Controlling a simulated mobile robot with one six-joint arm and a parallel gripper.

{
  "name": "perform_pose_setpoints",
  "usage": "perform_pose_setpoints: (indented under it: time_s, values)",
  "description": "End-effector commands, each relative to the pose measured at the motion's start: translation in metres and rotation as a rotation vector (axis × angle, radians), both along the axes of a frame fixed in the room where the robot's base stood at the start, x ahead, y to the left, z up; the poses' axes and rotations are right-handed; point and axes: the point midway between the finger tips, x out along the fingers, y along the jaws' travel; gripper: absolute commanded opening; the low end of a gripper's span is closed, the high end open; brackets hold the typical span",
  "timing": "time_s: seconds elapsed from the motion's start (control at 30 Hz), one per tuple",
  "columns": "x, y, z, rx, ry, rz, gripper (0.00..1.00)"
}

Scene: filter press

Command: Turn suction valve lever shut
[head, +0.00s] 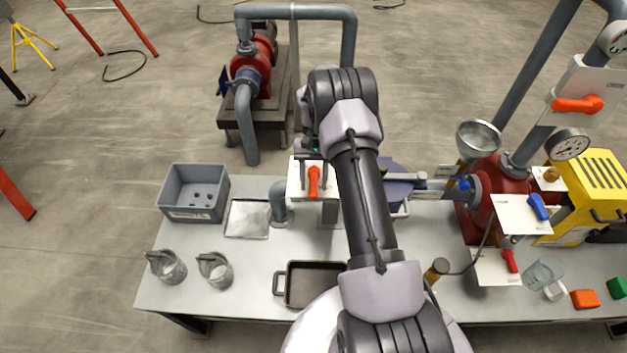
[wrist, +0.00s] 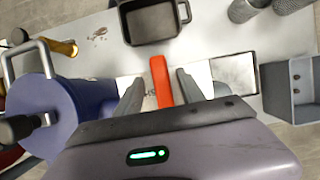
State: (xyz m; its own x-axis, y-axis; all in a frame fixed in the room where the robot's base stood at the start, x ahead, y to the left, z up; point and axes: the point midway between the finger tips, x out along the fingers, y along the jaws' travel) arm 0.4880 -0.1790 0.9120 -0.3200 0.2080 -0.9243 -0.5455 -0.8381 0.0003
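An orange lever (head: 314,182) stands on a white plate at the left-middle of the bench, just beyond the end of my arm. I take it for the suction valve lever, but its label is too small to read. In the wrist view the lever (wrist: 161,82) runs between the two fingers of my gripper (wrist: 160,86), roughly in line with them. My gripper is open, with a gap between the lever and each finger. In the head view my gripper (head: 312,168) hangs over the plate, partly hidden by my arm.
A blue drum (wrist: 62,115) stands close beside my gripper. A black pan (head: 315,283), a grey bin (head: 193,190) and two metal cups lie around on the bench. Another orange lever (head: 577,104), a blue lever (head: 538,206) and a red lever (head: 510,260) are at the right.

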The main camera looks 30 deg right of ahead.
Motion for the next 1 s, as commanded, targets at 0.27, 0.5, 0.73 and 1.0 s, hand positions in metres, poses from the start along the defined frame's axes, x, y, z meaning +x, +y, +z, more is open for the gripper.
perform_pose_setpoints:
  time_s: [0.27, 0.5, 0.73, 1.0]
  values:
    - [0.001, 0.000, 0.003, 0.000, 0.000, -0.001, 0.45]
    - [0.018, -0.012, 0.053, -0.001, -0.004, -0.002, 0.45]
    - [0.042, -0.027, 0.123, -0.001, -0.003, -0.003, 0.45]
    - [0.055, -0.036, 0.161, 0.000, 0.000, -0.001, 0.45]
